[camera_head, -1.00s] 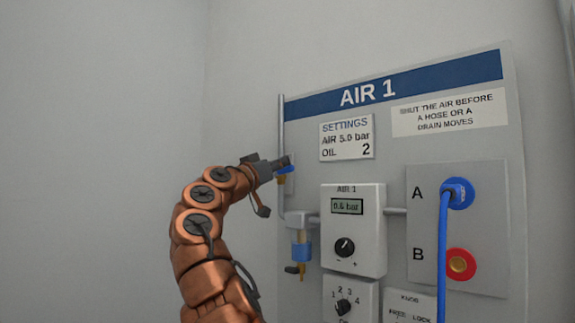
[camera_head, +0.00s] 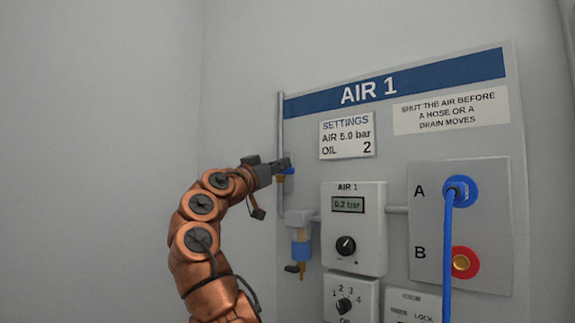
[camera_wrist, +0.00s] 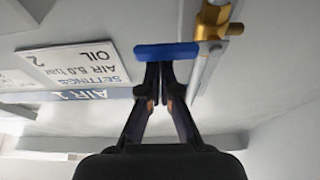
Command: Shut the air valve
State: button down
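The air valve is a brass body (camera_wrist: 213,22) on the thin vertical pipe at the panel's left edge, with a blue handle (camera_wrist: 167,50). In the wrist view the handle lies crosswise to the pipe. My gripper (camera_wrist: 160,68) has its fingers together, with the tips right at the handle; I cannot tell if they press on it. In the head view my gripper (camera_head: 285,163) covers most of the valve, and a bit of the blue handle (camera_head: 290,171) shows. The AIR 1 display (camera_head: 348,205) reads 0.2 bar.
Below the valve hangs a blue-banded filter bowl (camera_head: 300,250) with a small drain. A regulator knob (camera_head: 346,246) and an oil dial (camera_head: 344,306) sit to its right. A blue hose (camera_head: 446,250) hangs from port A; port B (camera_head: 461,263) is empty. The left wall is bare.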

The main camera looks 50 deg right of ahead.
jog(key=shift+f, duration=0.15)
dwell(0.6)
notch_tip(320, 180, up, 4)
jog(key=p, duration=0.4)
jog(key=b+v, duration=0.1)
jog(key=v, duration=0.9)
jog(key=shift+b, duration=0.4)
jog(key=shift+a, duration=0.1)
